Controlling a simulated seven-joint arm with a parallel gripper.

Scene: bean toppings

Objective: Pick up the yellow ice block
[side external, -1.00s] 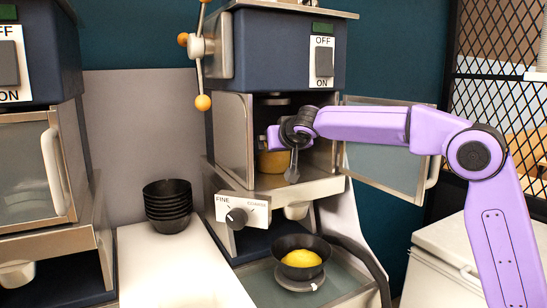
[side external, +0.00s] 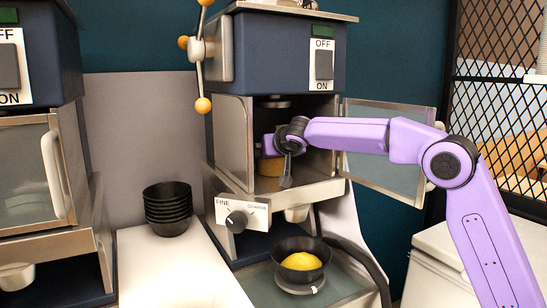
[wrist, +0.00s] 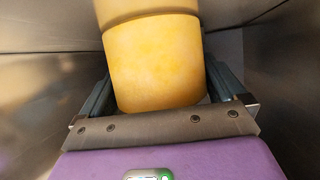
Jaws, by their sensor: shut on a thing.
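The yellow ice block (side external: 268,170) is inside the open chamber of the ice machine (side external: 236,150), mostly in shadow and partly hidden by my gripper. My gripper (side external: 279,172) reaches into the chamber from the right and is shut on the block. In the wrist view, the block (wrist: 155,65) is a smooth yellow cylinder between the two fingers, one on each side. A second yellow shape above it in that view looks like its continuation or a reflection; I cannot tell which. Whether the block touches the chamber floor is unclear.
The chamber's glass door (side external: 385,150) stands open at the right, behind my arm. Below, a black bowl (side external: 300,248) holds a yellow mound. Stacked black bowls (side external: 168,208) stand on the white counter (side external: 165,275). Metal walls close in around the gripper.

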